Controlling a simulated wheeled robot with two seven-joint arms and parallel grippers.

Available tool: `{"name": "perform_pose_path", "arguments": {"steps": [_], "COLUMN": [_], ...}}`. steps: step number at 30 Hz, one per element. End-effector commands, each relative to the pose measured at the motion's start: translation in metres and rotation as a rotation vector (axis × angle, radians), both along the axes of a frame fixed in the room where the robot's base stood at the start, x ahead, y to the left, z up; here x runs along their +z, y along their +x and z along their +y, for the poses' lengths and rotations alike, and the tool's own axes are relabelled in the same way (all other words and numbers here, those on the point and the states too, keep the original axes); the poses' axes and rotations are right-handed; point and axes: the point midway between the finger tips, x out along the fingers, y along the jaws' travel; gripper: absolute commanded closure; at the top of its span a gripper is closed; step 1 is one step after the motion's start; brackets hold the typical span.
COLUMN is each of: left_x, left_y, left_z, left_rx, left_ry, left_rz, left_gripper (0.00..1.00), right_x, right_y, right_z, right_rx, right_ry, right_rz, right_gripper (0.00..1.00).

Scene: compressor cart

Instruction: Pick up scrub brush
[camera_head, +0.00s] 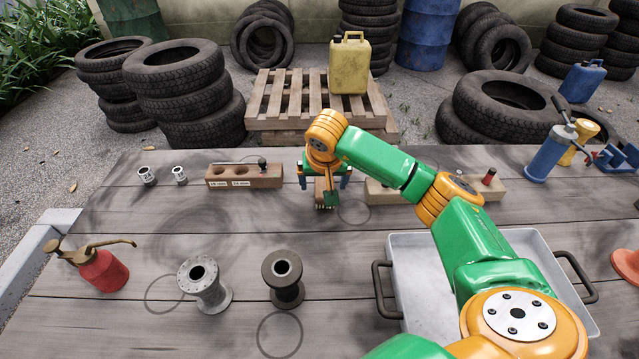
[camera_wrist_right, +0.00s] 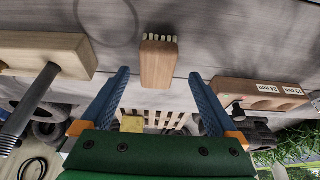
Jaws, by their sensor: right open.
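The scrub brush is a small wooden block with pale bristles along one end. In the wrist view the scrub brush (camera_wrist_right: 159,64) is at the top centre, in line with the gap between my right fingers. My right gripper (camera_wrist_right: 158,76) is open, with a blue finger on each side of the brush and a visible gap to both. In the head view my right gripper (camera_head: 323,182) is over the far part of the table, and the brush (camera_head: 321,190) shows partly below it. I cannot tell the height of the fingertips above the table. My left gripper is not in view.
A wooden socket block (camera_head: 245,182) stands left of the gripper; another wooden block (camera_head: 377,192) is close on the right. A metal tray (camera_head: 415,290) lies under my right arm. Two spools (camera_head: 204,285) and a red oil can (camera_head: 103,270) are nearer. The table's left middle is clear.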

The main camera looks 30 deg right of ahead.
Motion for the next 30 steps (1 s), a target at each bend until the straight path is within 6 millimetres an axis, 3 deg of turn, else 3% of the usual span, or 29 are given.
{"name": "perform_pose_path", "arguments": {"steps": [6, 13, 23, 30], "left_x": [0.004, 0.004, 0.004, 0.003], "left_y": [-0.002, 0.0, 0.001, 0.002], "left_z": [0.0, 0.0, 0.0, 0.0], "left_rx": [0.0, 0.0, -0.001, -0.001], "left_ry": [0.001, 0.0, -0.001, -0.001], "left_rz": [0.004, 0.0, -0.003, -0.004], "left_gripper": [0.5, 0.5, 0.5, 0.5], "right_x": [-0.032, -0.034, -0.034, -0.033], "right_y": [0.011, 0.012, 0.012, 0.013], "right_z": [-0.012, -0.012, -0.012, -0.012], "right_rx": [0.0, 0.001, 0.001, 0.001], "right_ry": [0.0, 0.0, -0.001, 0.0], "right_rz": [0.002, -0.001, -0.001, -0.001], "right_gripper": [0.05, 0.08, 0.97, 0.97]}}
